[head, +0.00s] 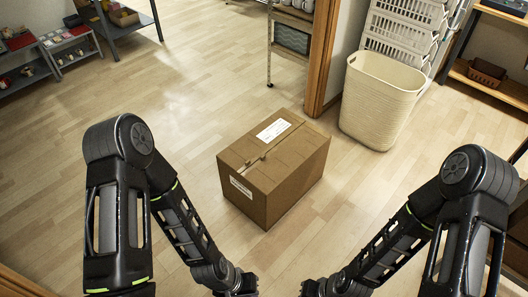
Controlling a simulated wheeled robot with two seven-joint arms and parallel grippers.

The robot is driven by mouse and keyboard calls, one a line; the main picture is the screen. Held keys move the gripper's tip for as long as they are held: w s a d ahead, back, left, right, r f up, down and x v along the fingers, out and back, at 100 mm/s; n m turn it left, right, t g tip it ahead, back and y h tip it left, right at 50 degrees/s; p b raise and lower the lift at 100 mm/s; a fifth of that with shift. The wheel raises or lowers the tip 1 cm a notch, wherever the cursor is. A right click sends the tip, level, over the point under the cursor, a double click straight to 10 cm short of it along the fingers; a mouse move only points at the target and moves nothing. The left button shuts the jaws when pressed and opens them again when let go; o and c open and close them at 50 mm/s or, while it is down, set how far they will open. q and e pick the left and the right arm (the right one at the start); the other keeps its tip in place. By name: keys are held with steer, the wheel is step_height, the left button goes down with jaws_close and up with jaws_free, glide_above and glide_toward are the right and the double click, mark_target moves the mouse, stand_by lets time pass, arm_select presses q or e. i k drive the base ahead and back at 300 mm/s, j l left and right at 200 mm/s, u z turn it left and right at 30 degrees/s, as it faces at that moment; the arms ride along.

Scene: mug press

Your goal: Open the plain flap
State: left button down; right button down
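A brown cardboard box (250,201) stands on the wooden floor in the middle of the head view. Its top looks closed, with a seam running from the front left edge to the back right edge. The flap on the far left side of the seam carries a white label (273,130). The plain flap (292,156), on the near right side, has no label and looks flat. My two arms reach down on either side, in front of the box. Their lower ends are cut off by the bottom edge, so the fingers do not show.
A second white label (241,187) is on the box's front left side. A tall cream basket (378,105) stands behind right, beside a wooden door post (322,60). Shelves line the back and sides. The floor (150,80) around the box is clear.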

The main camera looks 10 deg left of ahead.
mark_target(273, 167)
steer(key=i+j, duration=0.2)
steer(key=i, duration=0.25)
steer(key=i+j, duration=0.25)
steer(key=i, duration=0.2)
steer(key=i+j, duration=0.2)
steer(key=i, duration=0.25)
steer(key=z, duration=1.25)
steer(key=i+j, duration=0.05)
steer(key=j, duration=0.05)
